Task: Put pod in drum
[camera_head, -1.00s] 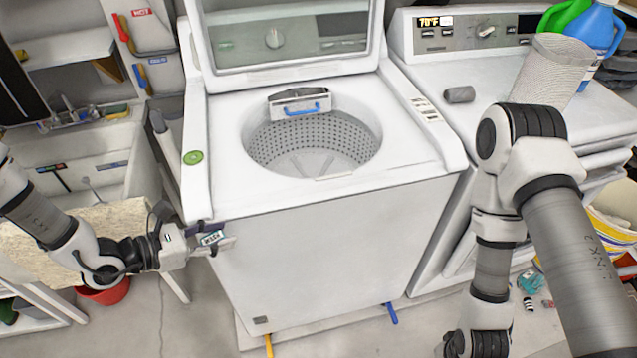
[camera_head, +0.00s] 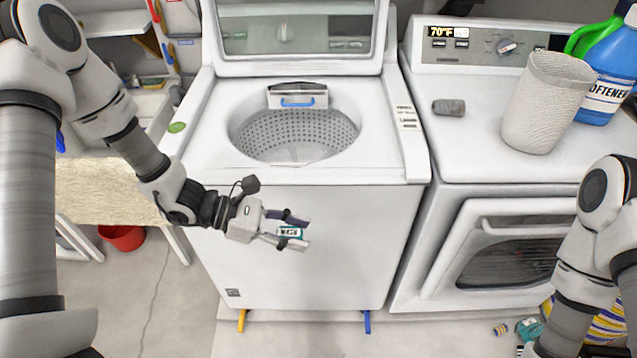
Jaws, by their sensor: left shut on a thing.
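My left gripper (camera_head: 296,229) is shut on a small teal and white pod (camera_head: 290,232), in front of the washer's front panel and below its top rim. The fingers hide part of the pod. The washer's drum (camera_head: 297,136) is open at the top, a perforated grey basket above and behind the gripper; the part of it in sight looks empty. My right arm comes in at the lower right; its gripper is not in view.
The washer lid (camera_head: 295,28) stands raised. A dryer (camera_head: 498,141) on the right bears a white woven basket (camera_head: 541,105), a softener bottle (camera_head: 606,85) and a grey roll (camera_head: 449,107). A red bucket (camera_head: 122,237) stands on the floor at left.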

